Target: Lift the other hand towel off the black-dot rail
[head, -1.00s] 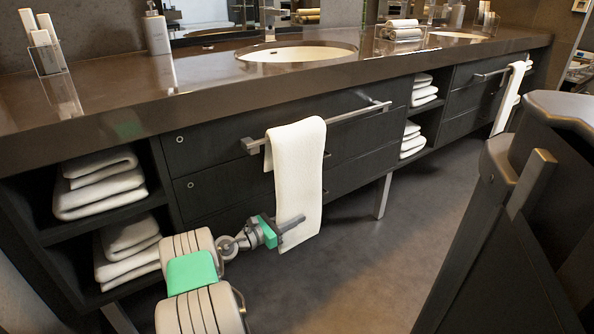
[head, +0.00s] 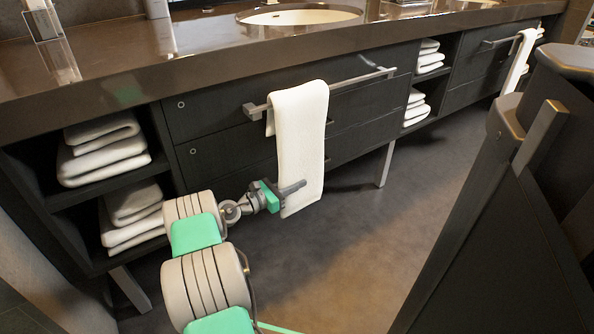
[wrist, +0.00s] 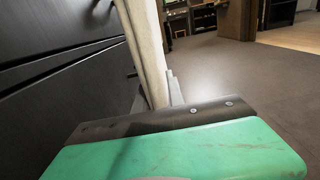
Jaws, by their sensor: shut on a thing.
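A white hand towel (head: 299,130) hangs over the near metal rail (head: 345,83) on the dark vanity drawers. My gripper (head: 293,187) is at the towel's lower part, a little above its bottom hem, and is shut on it. The towel is still draped over the rail. In the wrist view, the towel (wrist: 147,50) runs down between my gripper's fingers (wrist: 170,92), beside the drawer fronts. A second white towel (head: 519,62) hangs on the far rail (head: 496,42) at right. I cannot make out a black dot on either rail.
Folded towels (head: 105,150) fill the open shelves left of the near drawers, close to my arm. More lie in the middle shelves (head: 413,107). The countertop (head: 120,75) overhangs the rail. A dark panelled piece (head: 500,220) stands at right, with clear floor (head: 340,260) between.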

